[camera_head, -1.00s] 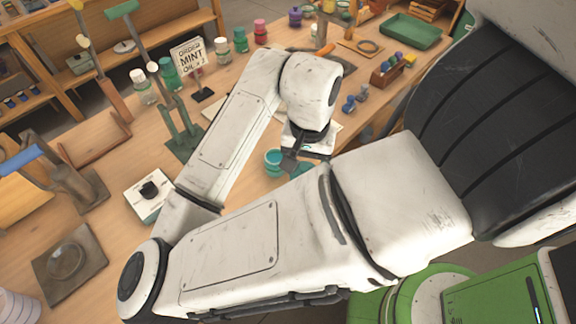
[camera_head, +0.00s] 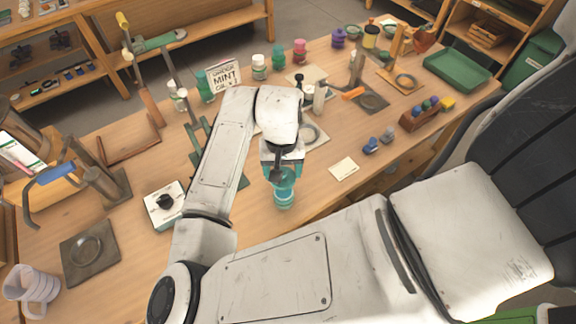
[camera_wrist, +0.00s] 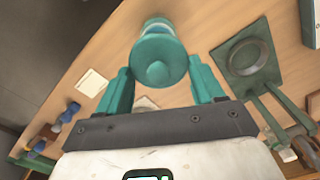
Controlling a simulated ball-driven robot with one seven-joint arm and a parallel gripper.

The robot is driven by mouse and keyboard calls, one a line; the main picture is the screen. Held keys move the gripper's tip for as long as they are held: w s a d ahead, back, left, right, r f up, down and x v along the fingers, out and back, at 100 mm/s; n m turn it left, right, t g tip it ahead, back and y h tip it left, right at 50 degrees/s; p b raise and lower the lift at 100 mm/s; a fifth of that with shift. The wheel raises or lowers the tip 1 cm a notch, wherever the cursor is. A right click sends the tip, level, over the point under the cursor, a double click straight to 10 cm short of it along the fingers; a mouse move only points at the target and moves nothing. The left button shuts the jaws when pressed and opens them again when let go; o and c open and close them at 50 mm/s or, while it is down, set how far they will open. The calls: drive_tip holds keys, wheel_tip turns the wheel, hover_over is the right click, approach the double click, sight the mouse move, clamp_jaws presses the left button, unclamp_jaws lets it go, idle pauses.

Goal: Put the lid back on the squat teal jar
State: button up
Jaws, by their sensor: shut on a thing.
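The squat teal jar (camera_head: 284,201) stands upright on the wooden bench, directly below my gripper (camera_head: 284,175). In the wrist view, my gripper (camera_wrist: 160,66) has its two teal fingers on either side of a round teal lid (camera_wrist: 158,58) with a knob in its middle, and is shut on it. The jar's body (camera_wrist: 157,24) shows beyond the lid. The lid is over the jar's mouth, roughly in line with it. I cannot tell whether the lid rests on the rim or hangs just above it.
A dark green press (camera_head: 200,140) stands left of my arm. A pale card (camera_head: 344,169) and small blue pieces (camera_head: 372,146) lie to the right.

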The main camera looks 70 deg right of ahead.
drive_tip(key=shift+f+b, duration=2.15)
drive_tip(key=shift+f, duration=0.75)
drive_tip(key=shift+p, duration=0.3)
drive_tip(key=shift+f, duration=0.15)
idle(0.6)
drive_tip(key=o, duration=1.1)
drive_tip(key=shift+o, duration=0.2)
